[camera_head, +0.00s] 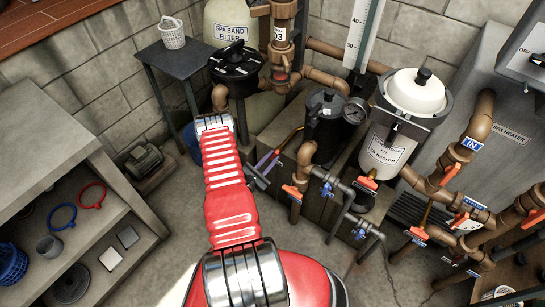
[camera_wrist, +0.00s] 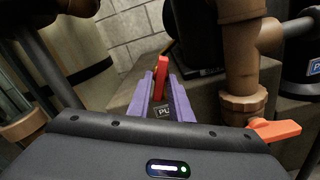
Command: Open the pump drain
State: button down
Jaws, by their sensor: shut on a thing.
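My gripper (camera_wrist: 162,88) has purple fingers and is shut on a red lever (camera_wrist: 163,68), which stands up between the fingertips in the wrist view. A small dark tag (camera_wrist: 163,112) lettered "PU" shows between the fingers; the rest of its text is hidden. In the head view my gripper (camera_head: 268,160) is seen partly behind my red arm, beside the black pump (camera_head: 326,118). The drain's body is hidden there by the gripper, so I cannot tell how far the lever is turned.
An orange valve handle (camera_wrist: 275,130) on a brown pipe (camera_wrist: 240,70) is close to the right of my gripper. A black-lidded spa sand filter (camera_head: 236,62) stands behind. A white canister (camera_head: 388,150) and valved pipes fill the right. A shelf (camera_head: 50,140) stands at left, with open floor between.

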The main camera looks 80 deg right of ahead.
jog(key=n, duration=0.5)
jog(key=shift+s+f+n, duration=0.1)
jog(key=shift+n, duration=0.2)
jog(key=c, duration=1.7)
grip_release()
jog(key=v, duration=0.7)
